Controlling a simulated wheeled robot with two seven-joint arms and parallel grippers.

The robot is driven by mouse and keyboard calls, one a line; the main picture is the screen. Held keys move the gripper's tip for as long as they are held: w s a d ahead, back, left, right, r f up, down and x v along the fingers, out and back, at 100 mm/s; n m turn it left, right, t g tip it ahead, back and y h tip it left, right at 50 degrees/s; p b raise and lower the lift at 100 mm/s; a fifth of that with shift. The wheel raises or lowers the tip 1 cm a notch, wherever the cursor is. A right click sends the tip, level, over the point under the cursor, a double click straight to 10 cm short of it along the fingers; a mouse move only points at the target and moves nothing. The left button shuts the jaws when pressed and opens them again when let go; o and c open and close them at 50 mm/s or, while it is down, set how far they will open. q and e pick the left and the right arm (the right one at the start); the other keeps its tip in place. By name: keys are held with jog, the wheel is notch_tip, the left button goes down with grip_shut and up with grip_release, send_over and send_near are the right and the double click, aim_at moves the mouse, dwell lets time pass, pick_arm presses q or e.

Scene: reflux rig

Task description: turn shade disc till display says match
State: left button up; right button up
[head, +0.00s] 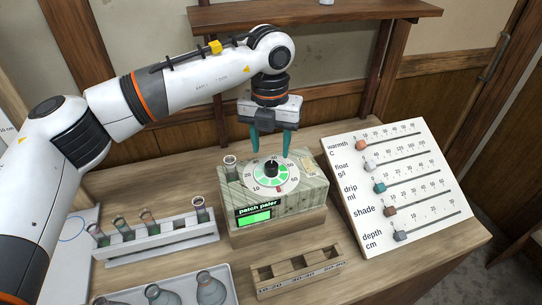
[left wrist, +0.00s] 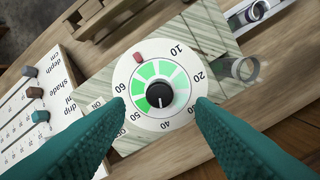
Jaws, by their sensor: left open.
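The shade disc (head: 262,184) is a white numbered dial with green segments and a black knob (head: 271,168), on top of a striped box (head: 310,194). A small red marker (left wrist: 139,57) sits at the disc's rim, near the 10 in the left wrist view. The box's front display (head: 255,213) reads "patch paler" above a bright green patch. My left gripper (head: 271,148) points down over the disc with teal fingers apart on either side of the knob. In the left wrist view the open fingers (left wrist: 160,103) hold nothing, and the knob (left wrist: 159,95) lies between them.
A slanted slider board (head: 400,190) stands right of the box. A tube rack (head: 160,243) is to the left, a wooden slotted rack (head: 300,272) in front, and a flask tray (head: 225,275) at front left. A glass vial (head: 231,168) stands at the box's left corner.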

aim_at(271, 164)
pick_arm(q)
notch_tip(271, 164, down, 4)
jog(key=shift+p, duration=0.45)
jog(key=shift+f, duration=0.6)
jog(key=c, duration=1)
jog(key=shift+f+m+b, duration=0.15)
jog(key=shift+m+b, duration=0.85)
jog(key=shift+b, duration=0.35)
jog(key=m+b, duration=0.2)
jog(key=shift+m, duration=0.3)
jog(key=shift+m+b, duration=0.85)
jog(key=shift+m, duration=0.35)
jog(key=shift+r+m+b, duration=0.2)
jog(key=shift+m+b, duration=0.3)
jog(key=shift+m, duration=0.8)
